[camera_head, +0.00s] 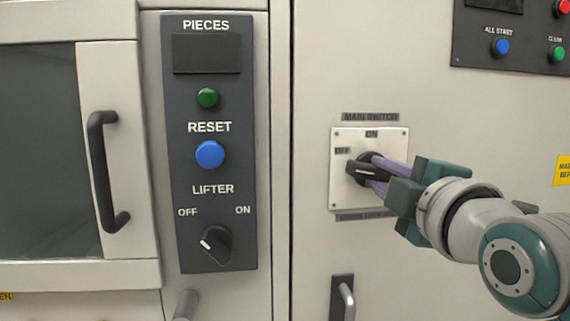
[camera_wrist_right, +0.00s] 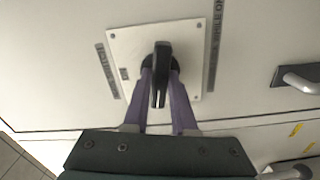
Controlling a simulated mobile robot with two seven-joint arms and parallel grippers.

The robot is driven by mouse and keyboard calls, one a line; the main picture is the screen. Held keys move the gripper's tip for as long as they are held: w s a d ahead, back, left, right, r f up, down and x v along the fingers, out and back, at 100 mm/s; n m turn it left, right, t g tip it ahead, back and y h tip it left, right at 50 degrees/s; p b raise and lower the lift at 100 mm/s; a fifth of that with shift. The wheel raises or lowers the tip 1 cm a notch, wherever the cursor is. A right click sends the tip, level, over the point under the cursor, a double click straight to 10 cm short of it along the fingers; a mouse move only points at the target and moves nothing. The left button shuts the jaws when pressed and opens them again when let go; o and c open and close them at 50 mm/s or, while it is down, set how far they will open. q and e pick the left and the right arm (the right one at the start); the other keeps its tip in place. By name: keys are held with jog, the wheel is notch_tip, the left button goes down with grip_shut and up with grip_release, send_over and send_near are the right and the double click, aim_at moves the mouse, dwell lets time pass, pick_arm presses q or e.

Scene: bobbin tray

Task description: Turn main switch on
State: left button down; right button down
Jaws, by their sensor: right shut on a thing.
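The main switch is a black rotary handle (camera_head: 362,170) on a white square plate (camera_head: 341,193) fixed to the cabinet front. The plate is marked OFF at its left and ON at its top. The handle lies about level and points left, to the OFF mark. My right gripper (camera_head: 374,171) reaches in from the right, its purple fingers shut on the handle from both sides. In the right wrist view the handle (camera_wrist_right: 161,75) stands between the two fingers (camera_wrist_right: 161,100). My left gripper is not in view.
To the left is a dark panel (camera_head: 180,120) with a green button, a blue RESET button (camera_head: 210,155) and a LIFTER knob (camera_head: 216,244). A door handle (camera_head: 103,172) is farther left. Another button panel (camera_head: 470,45) is at the upper right. A latch handle (camera_head: 343,298) sits below the switch.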

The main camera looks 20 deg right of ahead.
jog(key=m+p, duration=0.2)
jog(key=m, duration=0.2)
jog(key=shift+r+m+p, duration=0.15)
jog(key=shift+m+p, duration=0.15)
jog(key=shift+p, duration=0.05)
jog(key=m+p, duration=0.2)
jog(key=m, duration=0.1)
jog(key=shift+m, duration=0.4)
jog(key=m+p, duration=0.1)
jog(key=m, duration=0.2)
jog(key=shift+m+p, duration=0.9)
jog(key=shift+m, duration=1.2)
jog(key=shift+f, duration=0.2)
jog(key=c, duration=0.7)
grip_release()
